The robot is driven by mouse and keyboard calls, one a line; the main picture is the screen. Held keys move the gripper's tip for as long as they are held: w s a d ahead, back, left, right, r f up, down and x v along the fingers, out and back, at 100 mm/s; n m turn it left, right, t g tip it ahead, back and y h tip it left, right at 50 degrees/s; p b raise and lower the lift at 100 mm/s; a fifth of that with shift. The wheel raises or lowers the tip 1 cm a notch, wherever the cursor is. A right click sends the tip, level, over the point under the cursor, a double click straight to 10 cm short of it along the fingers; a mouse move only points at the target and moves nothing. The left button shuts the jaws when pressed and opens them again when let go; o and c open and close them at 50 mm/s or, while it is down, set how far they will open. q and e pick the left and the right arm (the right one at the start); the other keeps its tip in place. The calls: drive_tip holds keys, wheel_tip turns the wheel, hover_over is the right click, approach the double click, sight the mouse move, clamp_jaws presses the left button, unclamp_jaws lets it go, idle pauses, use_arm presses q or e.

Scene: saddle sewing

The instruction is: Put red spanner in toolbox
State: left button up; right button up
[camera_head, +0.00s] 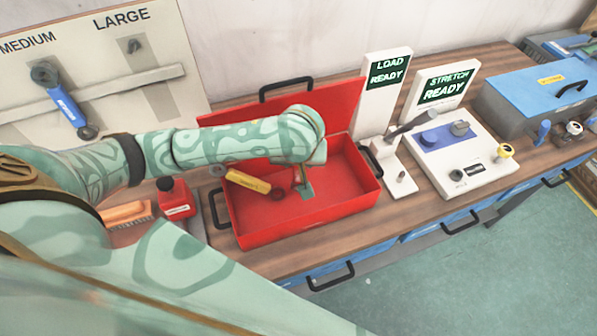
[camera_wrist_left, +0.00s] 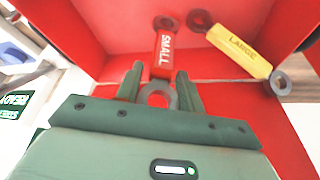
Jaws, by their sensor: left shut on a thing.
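The red spanner (camera_wrist_left: 163,56), marked SMALL, has grey ring ends. My left gripper (camera_wrist_left: 160,92) is shut on its near ring, between the two green fingers. In the head view my left gripper (camera_head: 304,188) is inside the open red toolbox (camera_head: 345,205), with the arm reaching over from the left. My forearm hides part of the toolbox, and the spanner is hard to make out there. I cannot tell whether the spanner touches the toolbox floor. My right gripper is in neither view.
A yellow spanner (camera_head: 248,182), marked LARGE, lies in the toolbox's left part. A blue spanner (camera_head: 68,103) hangs on the board (camera_head: 110,75) at left. A red bottle (camera_head: 175,198) stands left of the toolbox. The load stand (camera_head: 380,95) is close on its right.

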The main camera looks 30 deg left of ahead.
sight(298, 169)
use_arm(q)
wheel_tip(298, 169, down, 3)
drive_tip(key=shift+f+b, duration=0.15)
drive_tip(key=shift+b, duration=0.7)
drive_tip(key=shift+p, duration=0.3)
drive_tip(key=o, duration=0.8)
drive_tip(key=shift+o, duration=0.2)
drive_tip(key=p+v, duration=0.8)
drive_tip(key=v, duration=0.4)
